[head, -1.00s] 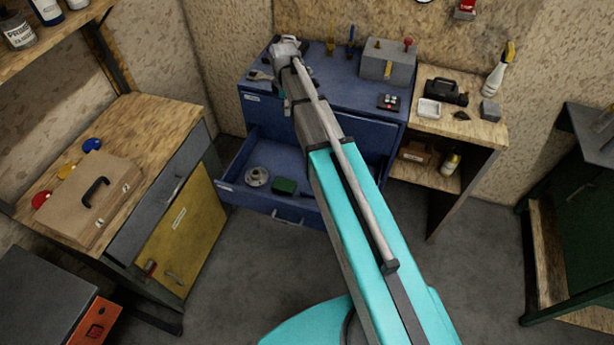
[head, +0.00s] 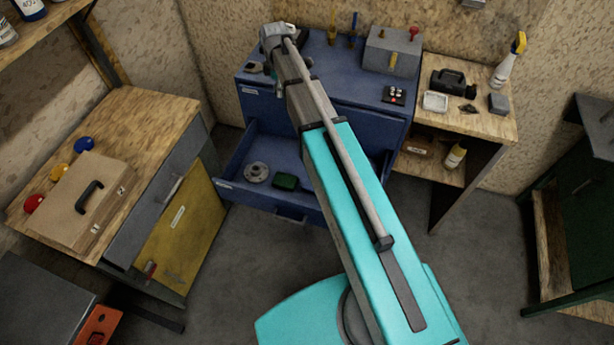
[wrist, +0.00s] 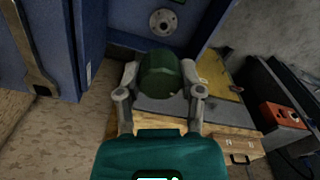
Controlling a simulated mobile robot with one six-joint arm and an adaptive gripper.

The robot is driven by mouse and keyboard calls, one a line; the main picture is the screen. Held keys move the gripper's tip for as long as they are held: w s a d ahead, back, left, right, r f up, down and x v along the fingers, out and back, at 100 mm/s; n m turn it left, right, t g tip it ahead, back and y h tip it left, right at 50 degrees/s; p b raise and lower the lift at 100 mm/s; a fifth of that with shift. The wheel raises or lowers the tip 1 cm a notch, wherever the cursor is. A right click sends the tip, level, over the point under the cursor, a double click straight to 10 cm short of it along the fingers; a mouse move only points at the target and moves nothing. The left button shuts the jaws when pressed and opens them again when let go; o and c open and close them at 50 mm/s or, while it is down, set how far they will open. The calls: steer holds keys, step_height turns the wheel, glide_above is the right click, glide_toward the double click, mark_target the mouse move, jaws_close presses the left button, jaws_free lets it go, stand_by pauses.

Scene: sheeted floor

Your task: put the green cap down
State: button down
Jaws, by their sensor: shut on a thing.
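The green cap (wrist: 160,82) is a dark green, rounded piece held in the wrist view. My gripper (wrist: 159,70) has one grey finger on each side of it and is shut on it. The cap is up in the air, with the open blue drawer (wrist: 118,40) beyond it in that view. In the head view my gripper is mostly hidden behind the end of my arm, over the left side of the blue cabinet (head: 340,115), and I cannot make out the cap there.
The open drawer (head: 232,172) holds a grey flanged disc (head: 257,172) and a small green block (head: 286,181). A grey box (head: 391,52) and a button box (head: 395,95) stand on the cabinet top. A wooden bench (head: 150,120) with a brown case (head: 75,215) is at left.

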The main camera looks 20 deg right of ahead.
steer(key=shift+d+f, duration=0.15)
steer(key=shift+d, duration=0.1)
steer(key=shift+m, duration=0.8)
steer(key=s+a+f+b, duration=0.3)
steer(key=f+b, duration=0.9)
steer(key=s+a+f+b, duration=0.3)
steer(key=a+f+b, duration=0.1)
steer(key=f+b, duration=0.9)
steer(key=s+a+f+b, duration=0.3)
steer(key=f+b, duration=0.9)
steer(key=b, duration=0.1)
steer(key=shift+s+a+f, duration=0.25)
steer(key=shift+s+f, duration=0.1)
steer(key=shift+s, duration=0.05)
steer(key=shift+d+r, duration=0.1)
steer(key=shift+r, duration=0.05)
